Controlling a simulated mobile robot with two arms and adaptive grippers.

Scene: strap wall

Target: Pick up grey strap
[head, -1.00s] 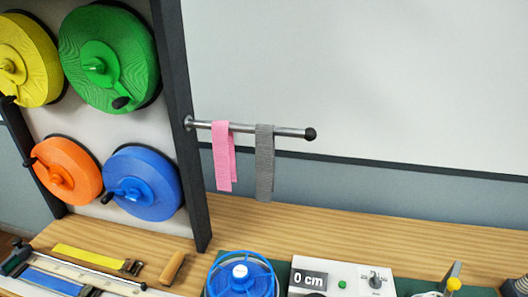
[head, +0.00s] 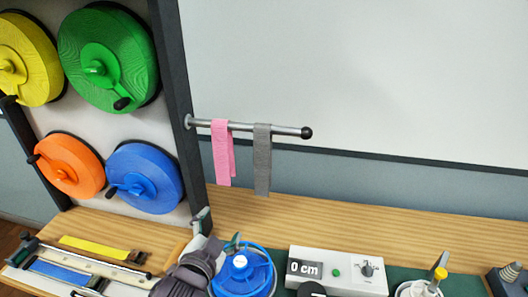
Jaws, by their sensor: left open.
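The grey strap (head: 262,160) hangs folded over a metal rod (head: 285,130) that sticks out to the right from the dark frame post. A pink strap (head: 222,155) hangs beside it on the left, nearer the post. My left gripper (head: 217,232) is low in the picture, in front of the blue round device on the table. It is open and empty, below and to the left of both straps and apart from them. My right gripper is not in view.
Yellow, green, orange and blue reels (head: 145,178) fill the rack at left.

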